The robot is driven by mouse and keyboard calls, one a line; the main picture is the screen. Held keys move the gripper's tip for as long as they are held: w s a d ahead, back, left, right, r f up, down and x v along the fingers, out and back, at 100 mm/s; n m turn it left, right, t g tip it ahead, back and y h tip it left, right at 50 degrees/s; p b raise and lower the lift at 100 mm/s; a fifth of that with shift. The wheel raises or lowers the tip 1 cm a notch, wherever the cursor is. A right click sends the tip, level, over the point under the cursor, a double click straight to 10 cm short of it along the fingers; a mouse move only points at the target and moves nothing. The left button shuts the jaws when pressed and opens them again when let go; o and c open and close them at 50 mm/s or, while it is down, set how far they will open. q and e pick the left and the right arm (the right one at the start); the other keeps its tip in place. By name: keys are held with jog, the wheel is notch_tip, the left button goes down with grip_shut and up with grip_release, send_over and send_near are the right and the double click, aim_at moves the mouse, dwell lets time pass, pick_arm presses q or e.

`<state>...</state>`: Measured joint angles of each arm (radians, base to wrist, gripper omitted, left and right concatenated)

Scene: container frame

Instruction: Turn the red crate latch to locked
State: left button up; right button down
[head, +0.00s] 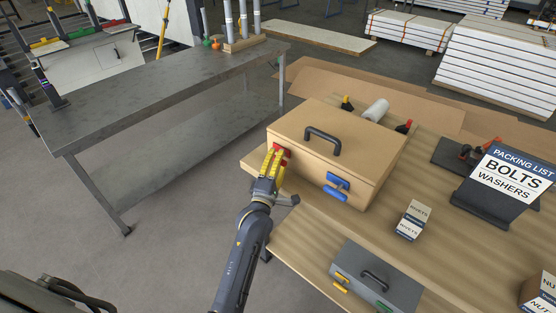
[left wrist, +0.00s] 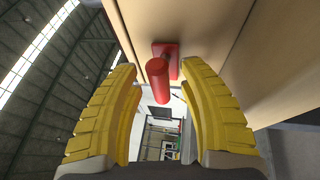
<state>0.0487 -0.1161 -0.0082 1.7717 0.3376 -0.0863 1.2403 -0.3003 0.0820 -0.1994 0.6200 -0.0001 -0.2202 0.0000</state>
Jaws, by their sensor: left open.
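The crate (head: 330,138) is a tan box with a dark handle on its lid, standing on the wooden table. Its red latch (head: 284,154) is on the front face at the left, partly hidden by my gripper. In the left wrist view the red latch (left wrist: 158,80) shows as a round bar on a red mount, sticking out from the tan face. My left gripper (head: 273,158) has yellow fingers and is open. The latch bar lies between the two fingers, with a visible gap on each side. My right gripper is not in view.
A blue latch (head: 337,187) is on the same crate face, to the right. A grey case (head: 376,277) lies nearer, and small labelled boxes (head: 413,220) stand right of the crate. A packing list sign (head: 510,178) stands further right. A metal table (head: 160,95) is at the left.

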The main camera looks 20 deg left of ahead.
pick_arm(q)
jog(key=shift+w, duration=0.15)
grip_shut()
dwell(0.4)
